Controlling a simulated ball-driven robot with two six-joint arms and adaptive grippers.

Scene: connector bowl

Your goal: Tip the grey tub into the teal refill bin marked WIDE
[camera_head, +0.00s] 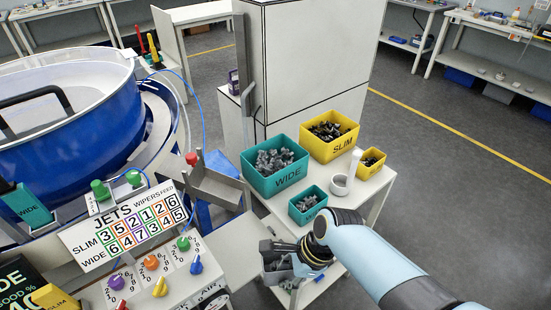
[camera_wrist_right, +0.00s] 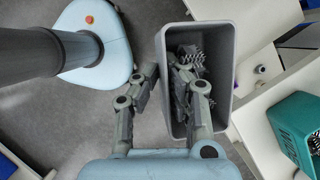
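The grey tub (camera_wrist_right: 222,92) is below my right wrist in the right wrist view, with grey metal connectors (camera_wrist_right: 190,55) lying toward its far end. In the head view the tub (camera_head: 278,276) is partly hidden by my right gripper (camera_head: 283,250), low beside the white table. The large teal bin marked WIDE (camera_head: 276,187) stands on the table, holding grey connectors. My left gripper is not in view.
A smaller teal bin (camera_head: 308,212), a yellow SLIM bin (camera_head: 333,152), a small yellow bin (camera_head: 373,170) and a white cup-like holder (camera_head: 341,184) share the white table. A tall white cabinet (camera_head: 310,60) stands behind. The control panel (camera_head: 150,275) is at left.

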